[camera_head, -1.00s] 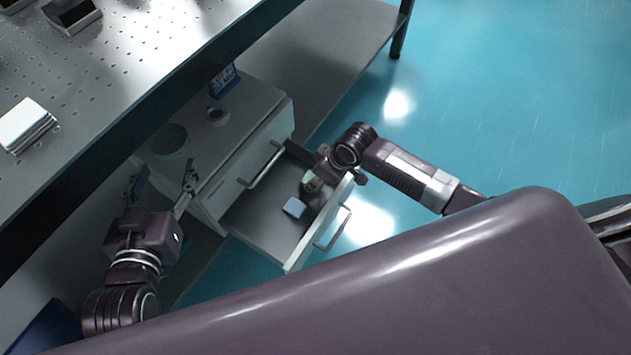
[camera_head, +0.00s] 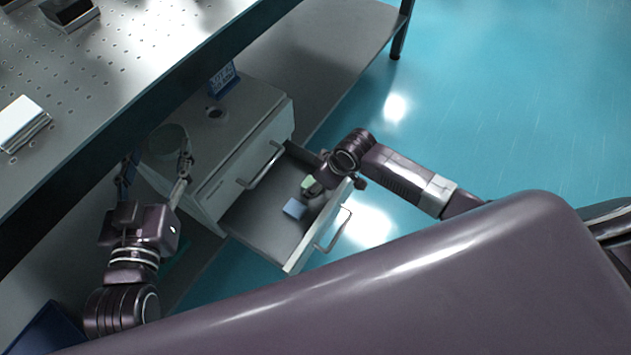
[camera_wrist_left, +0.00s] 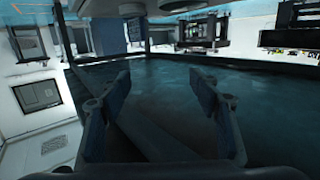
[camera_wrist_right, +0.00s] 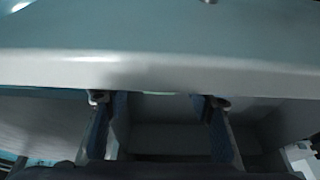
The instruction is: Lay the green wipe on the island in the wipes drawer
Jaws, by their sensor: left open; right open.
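The wipes drawer (camera_head: 262,235) stands pulled out of the white cabinet. A small green piece, seemingly the green wipe (camera_head: 309,182), shows inside it, beside my right gripper (camera_head: 317,189). A blue wipe (camera_head: 294,208) lies on the drawer floor nearby. My right gripper is open over the drawer; its fingers also show apart in the right wrist view (camera_wrist_right: 160,101), with a thin pale-green sliver between them. Whether the fingers touch the wipe is hidden. My left gripper (camera_head: 157,168) is open and empty beside the cabinet; its spread fingers fill the left wrist view (camera_wrist_left: 160,82).
The cabinet top (camera_head: 245,120) holds a round greenish dish (camera_head: 167,141) and a blue sign (camera_head: 223,80). The perforated optical table (camera_head: 120,75) overhangs at the left. Open blue floor (camera_head: 500,110) lies to the right.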

